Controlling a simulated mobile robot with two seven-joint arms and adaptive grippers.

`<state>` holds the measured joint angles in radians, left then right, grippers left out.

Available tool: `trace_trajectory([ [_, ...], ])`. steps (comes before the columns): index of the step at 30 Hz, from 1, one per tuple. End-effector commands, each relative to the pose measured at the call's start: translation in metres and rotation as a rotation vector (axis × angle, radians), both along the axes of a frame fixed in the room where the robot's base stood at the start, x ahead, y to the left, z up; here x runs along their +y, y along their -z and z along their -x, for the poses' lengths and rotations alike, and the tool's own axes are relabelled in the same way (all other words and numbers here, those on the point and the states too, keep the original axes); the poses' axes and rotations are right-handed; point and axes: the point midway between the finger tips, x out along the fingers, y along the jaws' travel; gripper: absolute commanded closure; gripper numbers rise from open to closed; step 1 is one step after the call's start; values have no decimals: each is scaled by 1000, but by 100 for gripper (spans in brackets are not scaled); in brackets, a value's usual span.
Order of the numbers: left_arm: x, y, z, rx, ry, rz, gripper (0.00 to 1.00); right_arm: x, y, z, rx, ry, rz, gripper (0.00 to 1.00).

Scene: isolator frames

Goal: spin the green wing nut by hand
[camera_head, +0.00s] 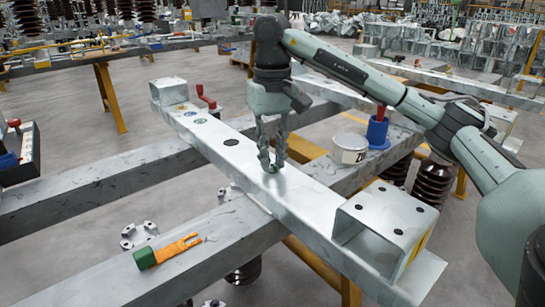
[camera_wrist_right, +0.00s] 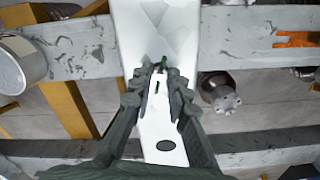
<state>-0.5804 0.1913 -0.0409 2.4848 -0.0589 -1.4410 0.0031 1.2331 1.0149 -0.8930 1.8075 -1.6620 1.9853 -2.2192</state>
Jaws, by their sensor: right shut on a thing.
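The green wing nut (camera_wrist_right: 162,70) shows only as small dark green bits between my right fingertips, on the top face of the long pale steel beam (camera_head: 205,137). In the head view it is almost wholly hidden by the fingers. My right gripper (camera_head: 271,164) points straight down at the beam's middle and is shut on the wing nut. In the right wrist view the two fingers (camera_wrist_right: 160,80) reach in from both sides with a narrow gap between them. My left gripper is not in view.
A white round tin (camera_head: 349,149) and a blue holder (camera_head: 377,133) stand to the right. A green-and-orange tool (camera_head: 167,250) lies on the front cross beam.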

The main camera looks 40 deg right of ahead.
Motion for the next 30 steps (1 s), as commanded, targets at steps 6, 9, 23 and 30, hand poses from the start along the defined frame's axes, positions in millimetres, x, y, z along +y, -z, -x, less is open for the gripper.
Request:
trace_trajectory([
  [6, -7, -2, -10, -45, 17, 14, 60, 0, 2, 1, 4, -112, 0, 100],
  [9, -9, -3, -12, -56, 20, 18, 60, 0, 2, 1, 4, -146, 0, 100],
  [23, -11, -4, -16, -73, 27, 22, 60, 0, 2, 1, 5, -186, 0, 100],
  [30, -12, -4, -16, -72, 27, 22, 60, 0, 2, 1, 5, -185, 0, 74],
])
